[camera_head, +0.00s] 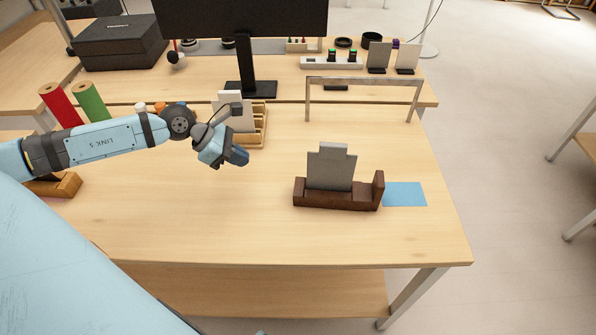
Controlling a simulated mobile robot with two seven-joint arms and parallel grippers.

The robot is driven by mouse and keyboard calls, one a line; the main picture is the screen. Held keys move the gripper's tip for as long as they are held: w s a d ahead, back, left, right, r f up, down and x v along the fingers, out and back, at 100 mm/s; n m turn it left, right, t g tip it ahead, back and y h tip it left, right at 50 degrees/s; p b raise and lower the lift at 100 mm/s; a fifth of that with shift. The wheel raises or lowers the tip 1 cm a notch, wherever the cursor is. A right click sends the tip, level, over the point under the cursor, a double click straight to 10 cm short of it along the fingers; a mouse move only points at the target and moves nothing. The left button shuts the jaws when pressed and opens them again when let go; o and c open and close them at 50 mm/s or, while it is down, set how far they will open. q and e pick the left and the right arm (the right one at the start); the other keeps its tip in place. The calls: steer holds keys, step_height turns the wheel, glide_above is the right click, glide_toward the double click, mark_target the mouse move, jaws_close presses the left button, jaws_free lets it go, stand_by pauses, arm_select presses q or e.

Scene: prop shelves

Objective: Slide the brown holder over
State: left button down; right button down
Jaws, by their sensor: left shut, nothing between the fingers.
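The brown holder (338,201) stands on the right part of the near table, with a grey notched plate (330,169) upright in it. A flat blue square (405,194) lies on the table just right of the holder, right up against or very near its right end. My left gripper (242,157) is shut and empty above the table, left of the holder and apart from it. My right gripper is not in view.
A grey metal arch (363,82) stands behind the holder. A wooden rack (259,126) with white cards is behind my left gripper. Red (60,105) and green (90,102) rolls stand at the left. The table between gripper and holder is clear.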

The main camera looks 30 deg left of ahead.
arm_select(q)
steer(key=x, duration=0.9)
steer(key=shift+s+d, duration=0.1)
steer(key=w+d, duration=0.2)
steer(key=shift+d+f+p, duration=0.2)
steer(key=shift+d+p, duration=0.1)
steer(key=shift+d, duration=0.1)
steer(key=shift+w+d, duration=0.3)
steer(key=shift+d, duration=0.05)
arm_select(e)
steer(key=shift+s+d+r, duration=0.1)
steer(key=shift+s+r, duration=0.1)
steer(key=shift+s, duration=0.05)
